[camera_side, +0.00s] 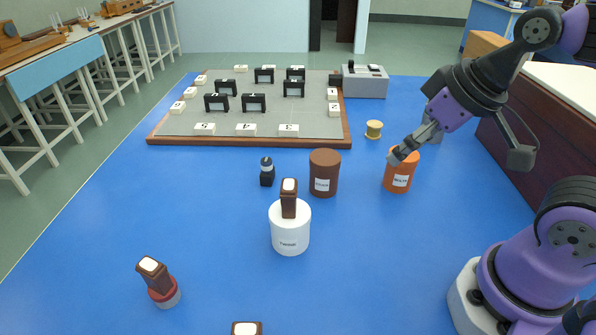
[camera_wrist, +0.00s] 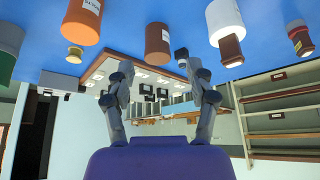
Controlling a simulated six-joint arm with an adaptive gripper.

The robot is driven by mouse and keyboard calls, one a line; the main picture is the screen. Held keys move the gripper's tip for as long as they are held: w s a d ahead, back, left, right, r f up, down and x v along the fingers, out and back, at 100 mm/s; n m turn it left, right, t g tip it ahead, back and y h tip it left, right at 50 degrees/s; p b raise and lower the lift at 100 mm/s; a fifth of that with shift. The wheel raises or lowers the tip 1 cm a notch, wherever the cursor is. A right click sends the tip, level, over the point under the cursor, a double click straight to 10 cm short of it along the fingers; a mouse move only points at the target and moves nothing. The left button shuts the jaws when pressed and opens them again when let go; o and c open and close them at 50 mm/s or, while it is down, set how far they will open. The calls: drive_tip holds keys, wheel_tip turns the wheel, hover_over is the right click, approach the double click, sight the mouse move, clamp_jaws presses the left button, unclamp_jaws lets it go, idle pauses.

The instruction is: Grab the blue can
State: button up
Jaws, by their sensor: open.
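I see no can that is clearly blue in either view. An orange can (camera_side: 399,172) stands on the blue bench, just left of and below one finger of my gripper (camera_side: 458,157). A brown can (camera_side: 324,172) stands farther left, and a white can (camera_side: 290,228) stands nearer the camera.
A grey board (camera_side: 250,105) with a wooden frame holds several black and white blocks. A grey box (camera_side: 364,81) and a yellow spool (camera_side: 374,129) stand right of it. A small black bottle (camera_side: 267,172) and a brown-handled stamp (camera_side: 158,280) stand leftward. The bench's left front is mostly clear.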

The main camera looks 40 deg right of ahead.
drive_tip(key=n+g+y, duration=0.2)
drive_tip(key=n, duration=0.3)
hover_over(268, 160)
drive_tip(key=s+d, duration=0.1)
drive_tip(key=s, duration=0.1)
wheel_tip(268, 160, down, 8)
drive_tip(key=x, duration=0.6)
drive_tip(key=shift+f, duration=0.2)
clamp_jaws()
